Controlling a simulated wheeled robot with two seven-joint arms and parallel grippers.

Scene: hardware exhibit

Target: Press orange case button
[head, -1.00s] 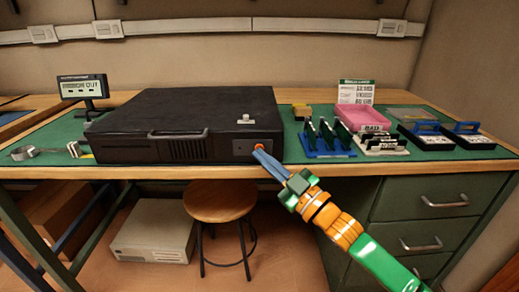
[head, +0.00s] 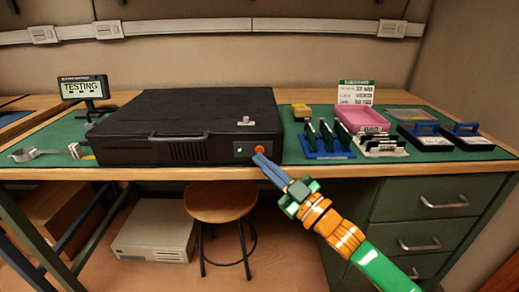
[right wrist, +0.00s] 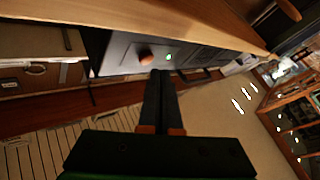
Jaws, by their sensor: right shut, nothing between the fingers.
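The black case (head: 180,122) lies flat on the green mat of the workbench. Its round orange button (head: 259,150) is at the right end of the front face, and a small lit green light (head: 239,150) is left of it. My right gripper (head: 258,158) is shut and empty, its blue fingertips at the button's lower edge in the head view. In the right wrist view the orange button (right wrist: 146,58) and green light (right wrist: 169,57) show just beyond the dark fingertips (right wrist: 160,73), apparently with a small gap. My left gripper is not in view.
A small display (head: 83,89) at the back left reads "TESTING". A pink bin (head: 355,117), a blue rack (head: 327,148) and black trays (head: 424,138) stand right of the case. A stool (head: 219,201) stands below the bench.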

